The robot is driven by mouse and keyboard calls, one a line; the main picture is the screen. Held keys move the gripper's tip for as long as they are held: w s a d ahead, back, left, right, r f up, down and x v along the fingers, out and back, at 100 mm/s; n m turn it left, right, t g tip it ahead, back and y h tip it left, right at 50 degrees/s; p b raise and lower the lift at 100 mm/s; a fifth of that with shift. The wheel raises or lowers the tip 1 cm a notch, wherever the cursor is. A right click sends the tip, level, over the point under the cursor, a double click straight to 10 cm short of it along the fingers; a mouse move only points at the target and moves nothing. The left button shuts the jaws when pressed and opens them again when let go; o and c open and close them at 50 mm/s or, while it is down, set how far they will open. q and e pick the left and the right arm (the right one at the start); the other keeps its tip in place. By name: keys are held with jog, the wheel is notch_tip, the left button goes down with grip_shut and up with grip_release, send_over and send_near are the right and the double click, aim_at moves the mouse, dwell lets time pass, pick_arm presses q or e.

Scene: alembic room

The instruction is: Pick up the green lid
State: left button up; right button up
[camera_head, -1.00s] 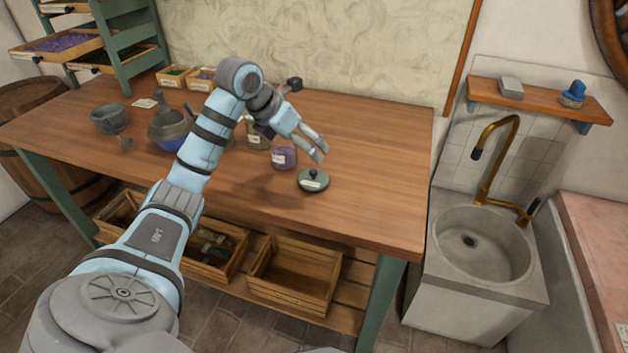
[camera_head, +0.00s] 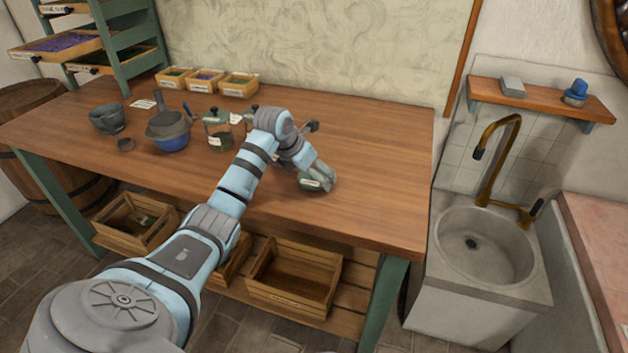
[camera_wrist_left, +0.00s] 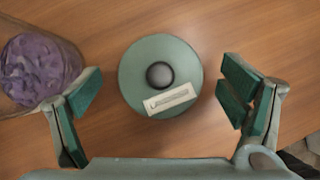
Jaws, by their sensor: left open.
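The green lid (camera_wrist_left: 140,85) is round, with a dark knob in its middle and a pale label near its edge. In the left wrist view it lies on the wooden table between my left gripper's fingers, a little ahead of them, with gaps on both sides. My left gripper (camera_wrist_left: 160,112) is open and empty. In the head view my left gripper (camera_head: 318,178) is low over the table near its front edge and covers most of the lid. My right gripper is not in view.
A jar with purple contents (camera_wrist_left: 40,68) stands close to the left finger. The table's right side is clear.

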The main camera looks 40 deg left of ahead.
pick_arm(q)
jog(key=c, duration=1.1)
jog(key=shift+r, duration=0.15)
